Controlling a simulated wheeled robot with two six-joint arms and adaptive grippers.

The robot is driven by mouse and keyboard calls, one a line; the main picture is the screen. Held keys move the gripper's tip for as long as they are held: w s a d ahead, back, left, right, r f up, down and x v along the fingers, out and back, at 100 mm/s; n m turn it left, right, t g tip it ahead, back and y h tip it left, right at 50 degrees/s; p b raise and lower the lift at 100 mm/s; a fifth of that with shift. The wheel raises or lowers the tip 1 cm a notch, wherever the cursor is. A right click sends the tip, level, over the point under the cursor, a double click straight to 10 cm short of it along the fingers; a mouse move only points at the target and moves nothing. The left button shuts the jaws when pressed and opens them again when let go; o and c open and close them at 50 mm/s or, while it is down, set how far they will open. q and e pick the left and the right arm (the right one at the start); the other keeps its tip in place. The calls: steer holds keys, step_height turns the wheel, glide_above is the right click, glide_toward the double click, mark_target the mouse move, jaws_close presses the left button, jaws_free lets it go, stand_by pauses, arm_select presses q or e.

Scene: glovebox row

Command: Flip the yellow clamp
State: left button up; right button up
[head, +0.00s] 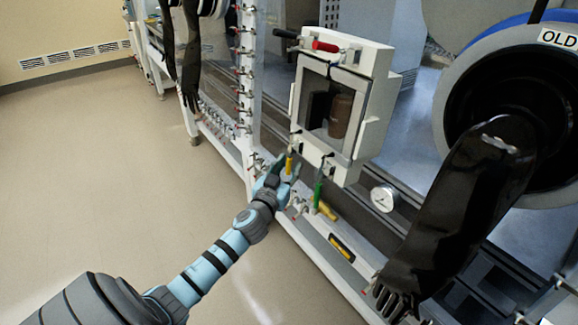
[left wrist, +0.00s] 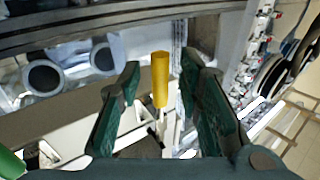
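The yellow clamp (head: 289,161) has a slim upright handle at the lower left corner of the white windowed box. My left gripper (head: 281,174) is at this handle and hides its lower part. In the left wrist view, the yellow clamp handle (left wrist: 160,80) stands between the two dark green fingers of my left gripper (left wrist: 159,64). The fingers are spread, with gaps visible on both sides of the handle. My right gripper does not show.
A green-handled clamp (head: 318,193) is just right of my gripper. A red-handled clamp (head: 326,47) is on top of the white box (head: 372,75). A round gauge (head: 383,198) and a black glove (head: 470,200) are to the right. The floor (head: 110,170) at left is clear.

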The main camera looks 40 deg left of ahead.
arm_select(q)
steer(key=shift+w+a, duration=0.1)
steer(key=shift+w, duration=0.15)
steer(key=shift+c, duration=0.4)
jaws_close()
